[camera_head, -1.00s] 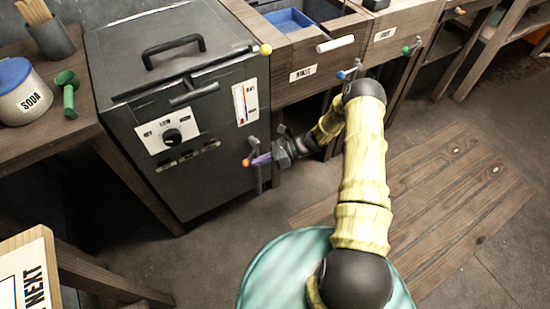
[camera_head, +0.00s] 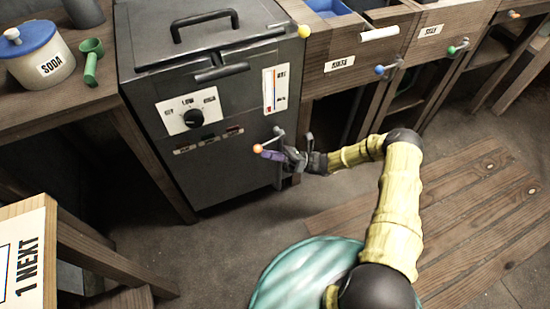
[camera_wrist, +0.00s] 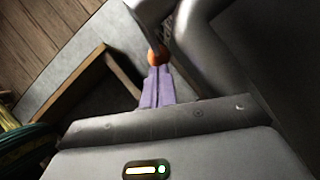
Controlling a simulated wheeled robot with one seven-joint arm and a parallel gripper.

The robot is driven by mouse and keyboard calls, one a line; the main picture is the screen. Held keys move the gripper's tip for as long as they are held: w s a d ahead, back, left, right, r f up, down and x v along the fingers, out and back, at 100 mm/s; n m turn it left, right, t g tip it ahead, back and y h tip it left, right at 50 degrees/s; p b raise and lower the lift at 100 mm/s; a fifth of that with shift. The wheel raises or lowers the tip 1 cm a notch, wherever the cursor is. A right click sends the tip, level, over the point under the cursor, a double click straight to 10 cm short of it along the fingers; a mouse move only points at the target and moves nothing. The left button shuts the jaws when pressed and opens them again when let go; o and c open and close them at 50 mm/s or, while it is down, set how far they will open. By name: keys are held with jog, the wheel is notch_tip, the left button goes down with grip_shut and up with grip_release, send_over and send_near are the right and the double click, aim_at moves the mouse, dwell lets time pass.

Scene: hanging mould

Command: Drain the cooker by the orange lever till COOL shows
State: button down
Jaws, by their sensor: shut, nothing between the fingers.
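The dark cooker (camera_head: 150,90) stands upright with its lid down. On its front right edge is a grey lever (camera_head: 270,141) with an orange ball end (camera_head: 258,148). My gripper (camera_head: 266,155) is shut and empty, its purple fingertips beside the orange ball. In the wrist view the fingertips (camera_wrist: 157,68) meet the orange ball (camera_wrist: 155,56) or nearly so; I cannot tell if they touch. A thermometer-like gauge (camera_head: 276,88) is on the cooker front, with red low on it. Small indicator labels (camera_head: 208,137) sit below the dial (camera_head: 194,118); I cannot read them.
Wooden drawers (camera_head: 340,70) with blue (camera_head: 379,70) and green (camera_head: 451,50) knobs stand to the right. A soda jar (camera_head: 38,55) and green scoop (camera_head: 92,60) are on the left bench.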

jog(key=shift+s+a+r+m+t+y+b, duration=0.15)
jog(key=shift+a+r+m+y+b, duration=0.15)
jog(key=shift+y, duration=0.3)
jog(key=shift+s+a+r+m+t+y+b, duration=0.15)
jog(key=shift+r+m+y+b, duration=0.1)
jog(key=shift+m+y, duration=0.25)
jog(key=shift+w+d, duration=0.1)
jog(key=s+f+b+v, duration=0.1)
jog(key=v, duration=1.2)
jog(key=shift+f+b, duration=0.15)
jog(key=shift+b, duration=0.15)
jog(key=shift+s, duration=0.1)
